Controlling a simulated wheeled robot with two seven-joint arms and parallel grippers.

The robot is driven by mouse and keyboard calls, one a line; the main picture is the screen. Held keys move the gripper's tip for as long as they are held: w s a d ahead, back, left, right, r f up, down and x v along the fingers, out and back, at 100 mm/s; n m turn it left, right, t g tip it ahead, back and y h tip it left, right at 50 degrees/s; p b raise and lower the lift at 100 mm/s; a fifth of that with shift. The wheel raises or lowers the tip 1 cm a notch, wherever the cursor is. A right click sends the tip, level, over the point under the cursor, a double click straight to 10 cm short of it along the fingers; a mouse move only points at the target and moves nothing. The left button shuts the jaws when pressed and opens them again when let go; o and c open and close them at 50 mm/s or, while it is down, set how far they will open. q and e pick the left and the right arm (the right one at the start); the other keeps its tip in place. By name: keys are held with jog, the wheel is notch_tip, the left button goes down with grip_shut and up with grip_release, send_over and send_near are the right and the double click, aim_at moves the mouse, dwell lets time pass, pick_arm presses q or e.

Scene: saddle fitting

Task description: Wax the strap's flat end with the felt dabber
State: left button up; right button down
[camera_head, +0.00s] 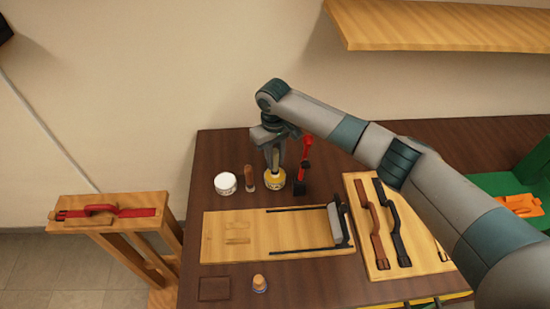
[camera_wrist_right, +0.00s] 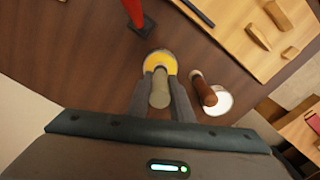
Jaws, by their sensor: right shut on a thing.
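My right gripper (camera_head: 274,157) points down at the back of the table, its fingers shut on the upright pale handle of the felt dabber (camera_wrist_right: 160,91). The dabber's lower end meets a yellow-topped pot (camera_head: 274,180), which also shows in the right wrist view (camera_wrist_right: 157,59); its felt tip is hidden. A brown strap (camera_head: 375,221) and a black strap (camera_head: 396,224) lie on a wooden board at right. A red strap (camera_head: 135,212) lies on a wooden stand at left. I cannot tell which strap is meant. My left gripper is not in view.
A white tin (camera_head: 225,183) and a brown-handled tool (camera_head: 249,176) stand left of the pot. A red tool with a black base (camera_head: 304,165) stands close on its right. A wooden fixture board (camera_head: 285,245) with black rails lies in front.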

aim_at(275, 152)
jog(key=shift+r+p, duration=1.3)
jog(key=shift+r, duration=2.15)
